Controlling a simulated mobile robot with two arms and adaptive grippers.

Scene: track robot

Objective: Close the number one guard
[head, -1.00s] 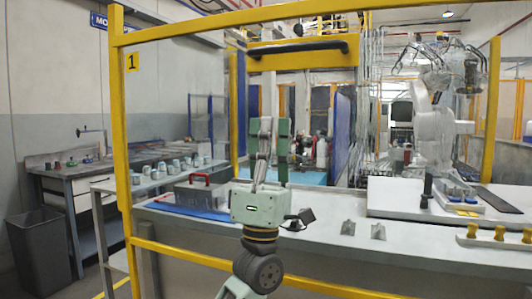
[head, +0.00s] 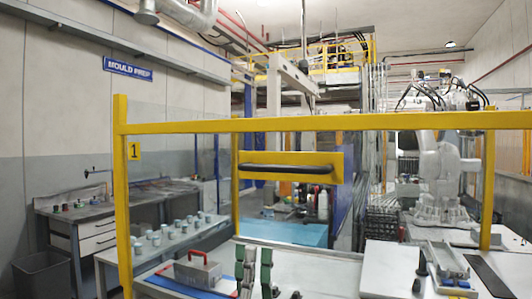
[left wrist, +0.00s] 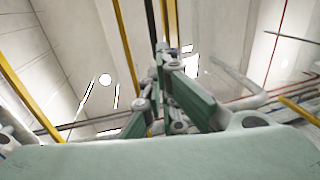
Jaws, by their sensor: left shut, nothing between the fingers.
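The number one guard is a yellow frame (head: 300,123) with a see-through panel and a small "1" plate (head: 134,150) on its left post. A yellow plate (head: 330,160) on it carries a long black handle (head: 286,169). My left gripper (head: 253,255) points up at the bottom of the head view, below the handle and apart from it. Its fingers are shut and empty. They also show in the left wrist view (left wrist: 172,55), pointing toward the ceiling. The guard's lower edge is out of view. My right gripper is not in view.
A grey bin (head: 42,275) and a workbench (head: 92,235) stand at the left.

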